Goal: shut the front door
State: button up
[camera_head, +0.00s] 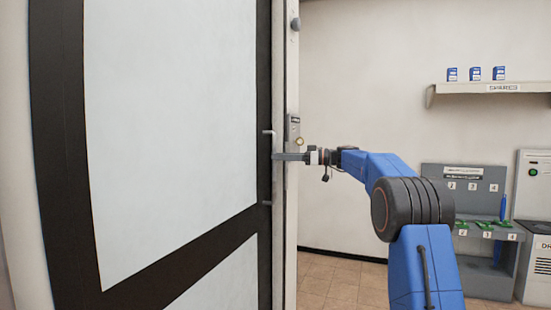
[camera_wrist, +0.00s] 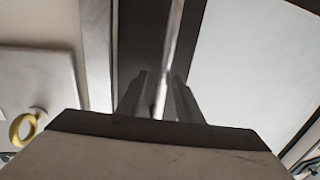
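The front door (camera_head: 170,130) fills the left of the head view, with a dark frame and pale panels. Its upright metal handle (camera_head: 267,203) is near the door's right edge. My gripper (camera_head: 274,157) is at the handle, coming from the right. In the wrist view the handle bar (camera_wrist: 173,40) runs between the two fingers of my gripper (camera_wrist: 160,85). The fingers are apart; a gap shows on the bar's left, and the right finger is close to it. Whether either finger touches the bar I cannot tell.
A grey plate (camera_head: 292,128) with a yellow ring (camera_wrist: 24,128) is beside the door edge. At right are a shelf (camera_head: 490,88) with blue boxes, a grey numbered station (camera_head: 465,180) and a grey cabinet (camera_head: 534,190). Tiled floor (camera_head: 335,280) shows beyond the door.

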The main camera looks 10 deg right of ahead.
jog(key=v, duration=1.5)
